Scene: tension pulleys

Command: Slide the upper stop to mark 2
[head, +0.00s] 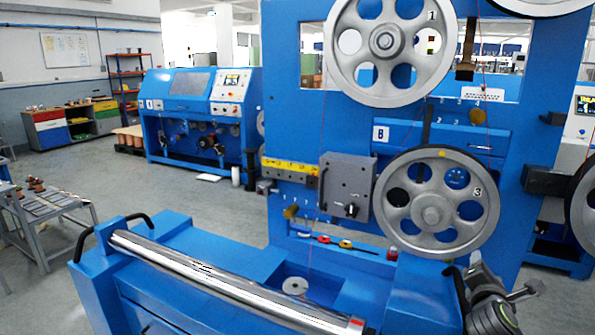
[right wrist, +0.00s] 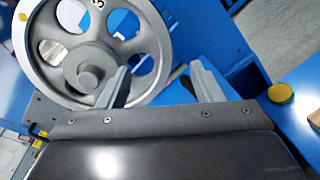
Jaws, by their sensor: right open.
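The blue pulley machine (head: 300,130) fills the middle and right of the head view. A small brass knob (head: 478,117) sits beside small digits on its upper panel, right of a dark upright bar (head: 427,125). It may be the upper stop; the digits are too small to read surely. Another brass knob (head: 291,211) is lower left, below a yellow strip (head: 290,167). My right gripper (head: 500,300) is low at the right, below pulley 3 (head: 447,238). In the right wrist view its fingers (right wrist: 157,68) are apart and empty, with pulley 3 behind. My left gripper is out of view.
Pulley 1 (head: 345,75) is at the top. A grey box with a knob (head: 346,187) stands left of pulley 3. A shiny roller (head: 225,280) crosses the front. A yellow-topped knob (right wrist: 280,93) shows right of my fingers.

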